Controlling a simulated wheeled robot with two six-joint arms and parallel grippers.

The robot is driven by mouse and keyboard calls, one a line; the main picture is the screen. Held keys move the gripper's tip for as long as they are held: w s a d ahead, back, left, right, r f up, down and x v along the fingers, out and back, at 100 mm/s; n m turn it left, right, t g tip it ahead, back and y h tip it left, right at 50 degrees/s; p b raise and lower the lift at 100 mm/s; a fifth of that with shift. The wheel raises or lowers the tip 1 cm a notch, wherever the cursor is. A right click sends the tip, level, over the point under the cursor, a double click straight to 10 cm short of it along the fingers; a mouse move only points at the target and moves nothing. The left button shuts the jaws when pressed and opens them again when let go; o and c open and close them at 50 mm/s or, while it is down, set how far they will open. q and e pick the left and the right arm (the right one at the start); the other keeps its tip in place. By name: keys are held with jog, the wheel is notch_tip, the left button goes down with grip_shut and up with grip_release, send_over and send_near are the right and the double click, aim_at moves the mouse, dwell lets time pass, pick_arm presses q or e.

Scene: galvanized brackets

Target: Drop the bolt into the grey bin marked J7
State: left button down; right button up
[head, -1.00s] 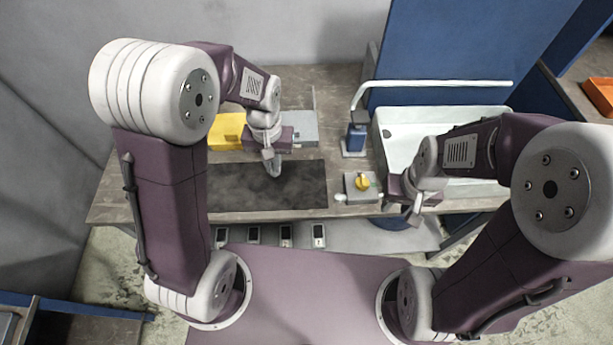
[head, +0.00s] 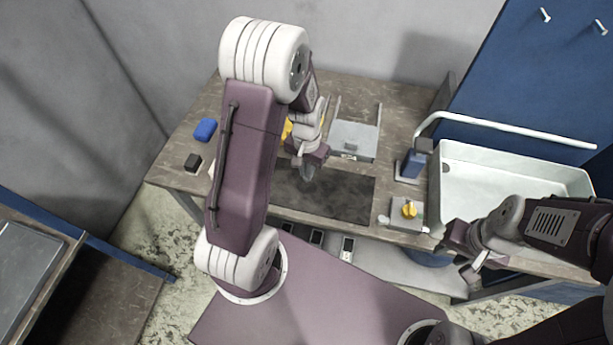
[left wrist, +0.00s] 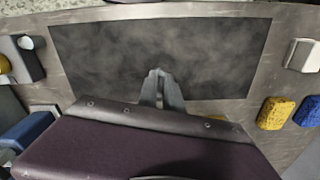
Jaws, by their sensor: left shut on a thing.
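My left gripper (head: 307,174) is over the back part of the dark mat. In the left wrist view its fingers (left wrist: 158,80) are closed together above the mat. The bolt is between them, too small and hidden to make out. A grey bin (head: 354,141) stands behind the mat, right of the gripper. A yellow bin (head: 287,130) is left of it, mostly hidden by my left arm. I cannot read any marking on either. My right gripper (head: 470,272) is low at the right, in front of the white basin; its finger gap is unclear.
The dark mat (head: 345,199) lies bare at the bench front. A grey box with a yellow knob (head: 409,210), a blue dispenser (head: 412,164) and a white basin (head: 510,190) are to the right. A blue sponge (head: 205,130) and dark block (head: 193,162) are at left.

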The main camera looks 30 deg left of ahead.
pick_arm(q)
notch_tip(320, 180, down, 4)
jog(key=shift+r, duration=0.2)
jog(key=shift+f, duration=0.3)
jog(key=shift+f, duration=0.15)
jog(key=c, duration=1.5)
grip_release()
